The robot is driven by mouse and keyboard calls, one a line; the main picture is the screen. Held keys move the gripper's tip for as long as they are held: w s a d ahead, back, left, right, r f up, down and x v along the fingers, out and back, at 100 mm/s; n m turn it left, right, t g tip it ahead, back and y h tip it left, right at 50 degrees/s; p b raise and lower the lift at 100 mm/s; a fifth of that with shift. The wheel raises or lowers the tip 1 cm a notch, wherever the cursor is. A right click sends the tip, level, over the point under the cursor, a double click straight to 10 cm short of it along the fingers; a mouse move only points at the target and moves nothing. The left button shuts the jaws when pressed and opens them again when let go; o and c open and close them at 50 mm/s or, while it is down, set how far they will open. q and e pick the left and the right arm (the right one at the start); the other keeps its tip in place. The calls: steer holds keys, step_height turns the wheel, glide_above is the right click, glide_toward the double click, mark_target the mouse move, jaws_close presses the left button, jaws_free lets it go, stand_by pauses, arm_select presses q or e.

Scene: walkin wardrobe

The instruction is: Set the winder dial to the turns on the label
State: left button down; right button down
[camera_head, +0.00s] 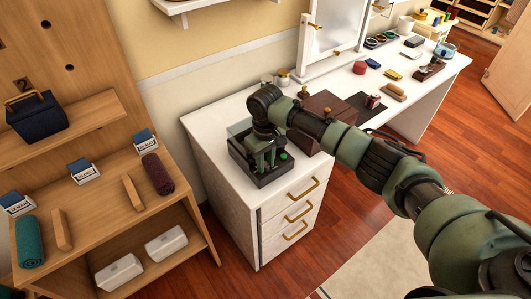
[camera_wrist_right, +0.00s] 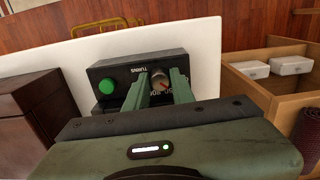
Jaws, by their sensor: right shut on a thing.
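The watch winder (camera_head: 273,180) is a dark box with a clear cover at the front left end of the white dresser top. My right gripper (camera_head: 264,163) reaches down over it. In the right wrist view, the winder's black panel (camera_wrist_right: 122,70) carries the word TURNS, upside down. The dial (camera_wrist_right: 160,80), pale with a red mark, sits between the two green fingers of my right gripper (camera_wrist_right: 161,84), which are shut on it. More white lettering on the panel is partly hidden by the fingers, and I cannot read it fully. A round green button (camera_wrist_right: 107,86) is beside the dial. My left gripper is out of view.
A brown wooden box (camera_head: 325,108) stands close behind the winder. A mirror (camera_head: 330,35) and small items are further along the dresser (camera_head: 200,128). Wooden shelves (camera_head: 85,120) with rolled cloths and white boxes stand at left. Floor in front is clear.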

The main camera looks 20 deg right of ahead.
steer(key=m+p, duration=0.3)
steer(key=p, duration=0.1)
steer(key=m+p, duration=0.2)
steer(key=shift+r+m, duration=0.3)
steer(key=shift+r, duration=0.05)
steer(key=m+p, duration=0.2)
steer(key=m, duration=0.1)
steer(key=shift+w+p, duration=0.1)
steer(key=shift+p, duration=0.25)
steer(key=shift+f+m+p, duration=0.2)
steer(key=shift+m+p, duration=0.45)
steer(key=shift+m, duration=0.95)
steer(key=c, duration=1.3)
jaws_free()
steer(key=shift+o, duration=0.6)
steer(key=shift+r, duration=0.1)
